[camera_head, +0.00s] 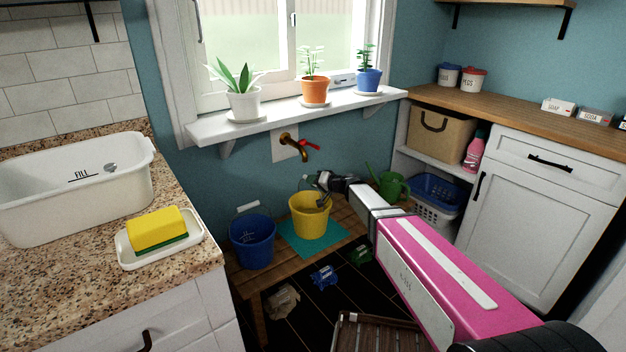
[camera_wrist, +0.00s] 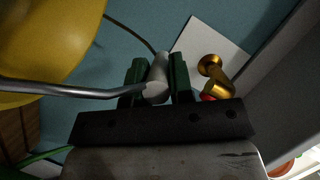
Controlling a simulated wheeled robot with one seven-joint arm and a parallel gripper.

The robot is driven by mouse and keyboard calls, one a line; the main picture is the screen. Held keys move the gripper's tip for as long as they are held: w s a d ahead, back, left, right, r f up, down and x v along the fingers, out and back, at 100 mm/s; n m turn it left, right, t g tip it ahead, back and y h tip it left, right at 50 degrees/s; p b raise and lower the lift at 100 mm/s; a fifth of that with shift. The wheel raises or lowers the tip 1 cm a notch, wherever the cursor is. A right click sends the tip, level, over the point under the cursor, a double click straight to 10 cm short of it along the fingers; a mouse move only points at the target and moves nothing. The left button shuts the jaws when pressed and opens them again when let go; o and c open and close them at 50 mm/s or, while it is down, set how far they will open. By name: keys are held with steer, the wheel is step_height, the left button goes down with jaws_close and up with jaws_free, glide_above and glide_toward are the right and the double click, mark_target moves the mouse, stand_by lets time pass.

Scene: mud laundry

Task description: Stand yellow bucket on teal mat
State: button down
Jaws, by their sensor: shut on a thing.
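The yellow bucket (camera_head: 309,219) is upright over the teal mat (camera_head: 334,235) on the wooden bench below the tap. I cannot tell whether its base touches the mat. My gripper (camera_head: 323,181) is above and beside the bucket's right rim. In the wrist view the green fingers of my gripper (camera_wrist: 158,72) are shut on the pale grip of the bucket's handle (camera_wrist: 156,88). The bucket (camera_wrist: 40,45) fills the left of that view, with its grey wire handle running to the grip. The mat does not clearly show there.
A blue bucket (camera_head: 252,241) stands left of the mat on the bench (camera_head: 262,284). A brass tap (camera_head: 297,146) juts from the wall above. A green watering can (camera_head: 392,187) is to the right.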

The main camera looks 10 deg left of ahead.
steer(key=c, duration=1)
jaws_free()
steer(key=shift+d+r, duration=0.1)
steer(key=v, duration=1.2)
steer(key=s+d+f+m+g+h, duration=0.1)
steer(key=s+d+f+h, duration=0.3)
steer(key=s+d, duration=0.3)
steer(key=s+d+f+m+g+h, duration=0.1)
steer(key=s+d+f+h, duration=0.3)
steer(key=d, duration=1)
steer(key=s+d+f+g+h, duration=0.3)
steer(key=s+d+h, duration=0.3)
steer(key=s+d, duration=0.4)
steer(key=shift+d+f+m, duration=0.4)
steer(key=shift+d+f, duration=0.2)
steer(key=shift+f, duration=0.3)
steer(key=shift+s, duration=0.15)
